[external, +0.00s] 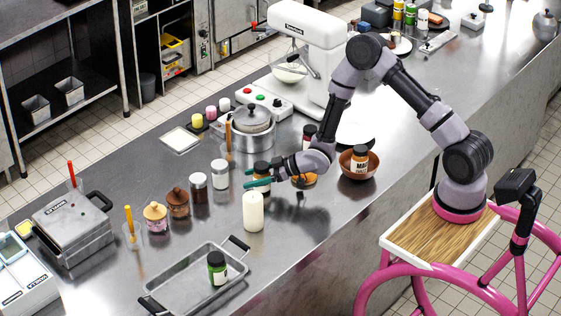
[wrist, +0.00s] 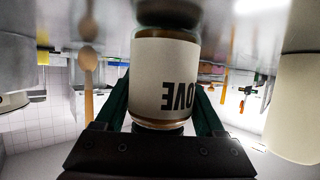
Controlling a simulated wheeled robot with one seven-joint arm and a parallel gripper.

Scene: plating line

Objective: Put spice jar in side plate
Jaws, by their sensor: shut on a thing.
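My gripper (external: 257,179) has teal fingers and is shut on a spice jar (wrist: 165,80). The jar has a pale label whose visible letters look like "OVE", upside down in the wrist view. In the external view the jar's dark lid (external: 261,167) shows at the fingers, and the rest is mostly hidden. I cannot tell whether its base touches the counter. A round white plate (external: 356,136), which may be the side plate, lies to the right beyond my forearm, partly hidden; nothing shows on its visible part.
A white candle (external: 253,212) stands close in front of my gripper. A white-lidded jar (external: 220,174) is to the left, and a pot (external: 252,133) behind. A brown bowl (external: 343,170) holding a jar is to the right. A metal tray (external: 180,283) with a green jar (external: 217,268) lies front left.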

